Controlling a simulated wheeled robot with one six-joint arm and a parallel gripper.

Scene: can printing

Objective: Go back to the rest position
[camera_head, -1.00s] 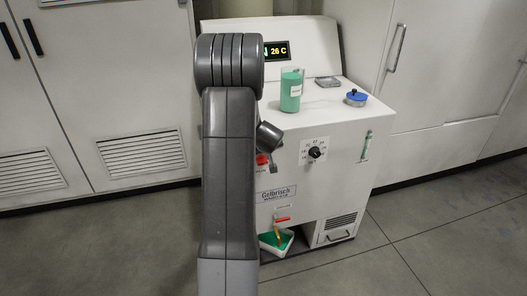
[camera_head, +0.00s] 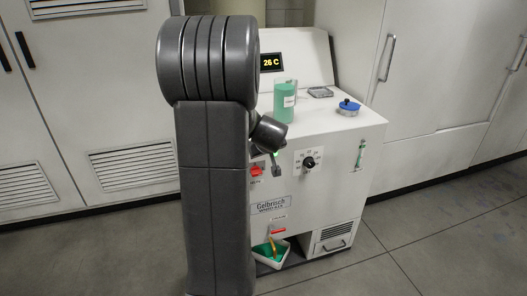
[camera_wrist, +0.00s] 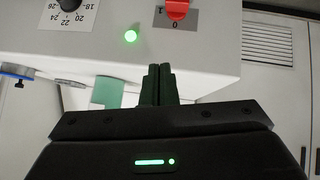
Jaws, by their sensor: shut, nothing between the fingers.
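My gripper (camera_head: 277,170) shows in the head view just past my wrist, in front of the white machine's front panel. In the wrist view my gripper's dark fingers (camera_wrist: 158,84) are pressed together with nothing between them. They point at the machine front, which appears upside down there. The white machine (camera_head: 345,150) has a black dial (camera_head: 309,163) and a red switch (camera_head: 256,170). The red switch (camera_wrist: 177,9) and a lit green lamp (camera_wrist: 130,36) show in the wrist view, apart from the fingers. My arm hides the machine's left part.
On the machine top stand a glass of green liquid (camera_head: 284,102) and a blue-lidded container (camera_head: 348,106). Its display (camera_head: 271,62) reads 26 C. A tray with green contents (camera_head: 270,252) sits below a red-handled drain. White cabinets line the back. Floor to the right is clear.

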